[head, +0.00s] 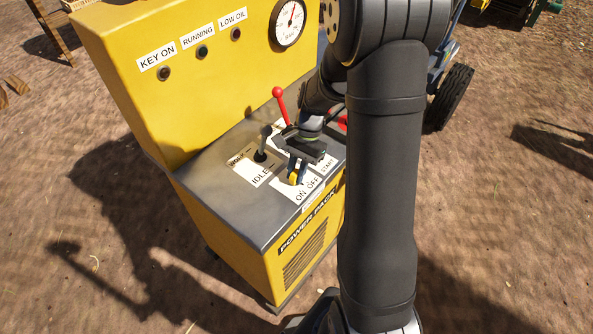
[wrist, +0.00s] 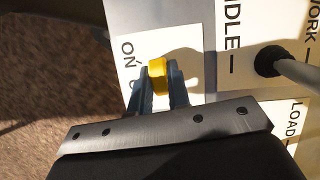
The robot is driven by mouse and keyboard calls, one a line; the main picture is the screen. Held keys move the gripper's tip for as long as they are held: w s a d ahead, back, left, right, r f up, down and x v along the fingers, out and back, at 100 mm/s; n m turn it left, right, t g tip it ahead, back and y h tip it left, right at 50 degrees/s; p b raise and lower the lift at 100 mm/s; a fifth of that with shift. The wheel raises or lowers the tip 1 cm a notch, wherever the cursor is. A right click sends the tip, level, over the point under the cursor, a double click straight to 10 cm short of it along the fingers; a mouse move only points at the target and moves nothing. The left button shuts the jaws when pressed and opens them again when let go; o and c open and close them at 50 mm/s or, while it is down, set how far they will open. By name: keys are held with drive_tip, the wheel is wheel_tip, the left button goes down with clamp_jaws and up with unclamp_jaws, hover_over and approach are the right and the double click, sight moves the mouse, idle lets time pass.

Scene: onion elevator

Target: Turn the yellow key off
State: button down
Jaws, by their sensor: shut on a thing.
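The yellow key (head: 293,179) sits on the white ON/OFF label (head: 283,188) at the front of the grey panel top. My gripper (head: 297,169) reaches down to it from behind and is shut on it. In the wrist view the key (wrist: 157,74) is between the two blue-grey fingers (wrist: 159,82), near their tips. ON is readable there to the left of the key; OFF is hidden by the gripper. I cannot tell clearly whether the key points to ON or OFF. The KEY ON lamp (head: 164,74) looks dark.
A red button (head: 343,123) is partly hidden by my arm. RUNNING (head: 202,51) and LOW OIL (head: 236,34) lamps and a gauge (head: 288,24) are on the yellow upright.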

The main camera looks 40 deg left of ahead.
drive_tip(key=shift+a+n+t+h, duration=0.15)
drive_tip(key=shift+n+h, duration=0.3)
drive_tip(key=shift+n, duration=0.7)
drive_tip(key=shift+d+n+t+h, duration=0.15)
drive_tip(key=shift+n+h, duration=0.3)
drive_tip(key=shift+n, duration=0.7)
drive_tip(key=shift+a, duration=0.1)
drive_tip(key=c, duration=1.4)
unclamp_jaws()
drive_tip(key=shift+o, duration=0.2)
drive_tip(key=shift+r, duration=0.1)
drive_tip(key=v, duration=1.7)
drive_tip(key=shift+w+a, duration=0.1)
